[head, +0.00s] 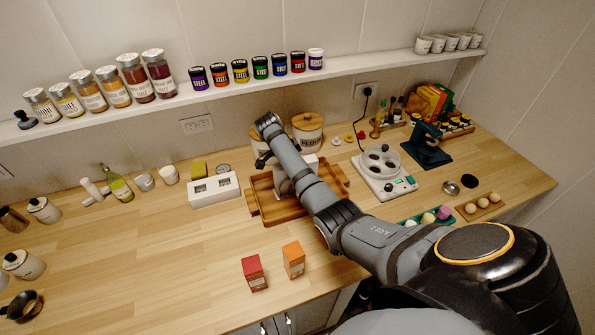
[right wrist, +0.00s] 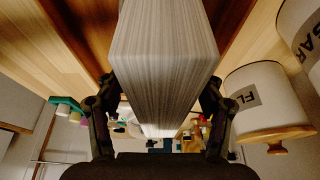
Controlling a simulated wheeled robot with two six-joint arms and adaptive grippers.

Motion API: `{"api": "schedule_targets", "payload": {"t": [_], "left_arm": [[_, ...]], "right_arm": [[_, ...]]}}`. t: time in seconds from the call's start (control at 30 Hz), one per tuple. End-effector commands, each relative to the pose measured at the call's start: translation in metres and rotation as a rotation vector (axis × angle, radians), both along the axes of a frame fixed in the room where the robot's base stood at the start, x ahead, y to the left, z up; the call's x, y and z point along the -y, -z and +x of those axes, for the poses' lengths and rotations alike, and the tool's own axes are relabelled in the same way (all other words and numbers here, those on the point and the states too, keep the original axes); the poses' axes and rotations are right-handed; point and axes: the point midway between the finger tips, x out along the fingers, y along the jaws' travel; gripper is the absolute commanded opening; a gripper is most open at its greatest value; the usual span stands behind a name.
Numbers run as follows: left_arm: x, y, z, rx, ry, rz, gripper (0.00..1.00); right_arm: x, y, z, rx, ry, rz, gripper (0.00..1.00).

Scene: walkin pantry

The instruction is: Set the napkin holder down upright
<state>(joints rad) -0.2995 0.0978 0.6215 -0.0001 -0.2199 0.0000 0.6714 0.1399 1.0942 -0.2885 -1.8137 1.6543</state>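The napkin holder shows in the right wrist view as a white block with fine ribbed edges (right wrist: 165,60), between the two fingers of my right gripper (right wrist: 160,88). The fingers press against its two sides. In the head view, part of the white block (head: 311,161) shows behind my forearm, over the brown wooden tray (head: 267,211). My forearm hides most of it and most of the gripper. I cannot tell whether its base touches the tray. My left gripper is not in view.
A flour canister (head: 308,131) stands just behind the tray. Red (head: 254,272) and orange (head: 293,260) boxes stand in front. The counter's left middle is clear.

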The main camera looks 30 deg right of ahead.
Motion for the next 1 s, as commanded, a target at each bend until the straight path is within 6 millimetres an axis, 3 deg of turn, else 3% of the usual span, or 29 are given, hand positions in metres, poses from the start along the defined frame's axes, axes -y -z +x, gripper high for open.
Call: {"api": "schedule_targets", "payload": {"t": [0.2,0.33,0.53,0.7,1.0], "left_arm": [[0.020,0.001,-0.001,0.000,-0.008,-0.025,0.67],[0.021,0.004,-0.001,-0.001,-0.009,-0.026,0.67],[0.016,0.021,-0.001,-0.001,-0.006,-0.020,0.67],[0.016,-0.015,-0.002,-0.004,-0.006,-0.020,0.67],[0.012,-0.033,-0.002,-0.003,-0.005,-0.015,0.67]], "right_arm": [[0.000,-0.001,0.000,0.001,0.000,0.000,0.69],[-0.003,-0.009,0.002,0.003,0.000,0.000,0.69],[-0.021,-0.050,0.006,0.008,-0.001,0.002,0.69],[-0.035,-0.100,0.008,0.000,-0.001,0.001,0.69],[-0.045,-0.117,0.011,0.000,0.000,0.000,0.69]]}}
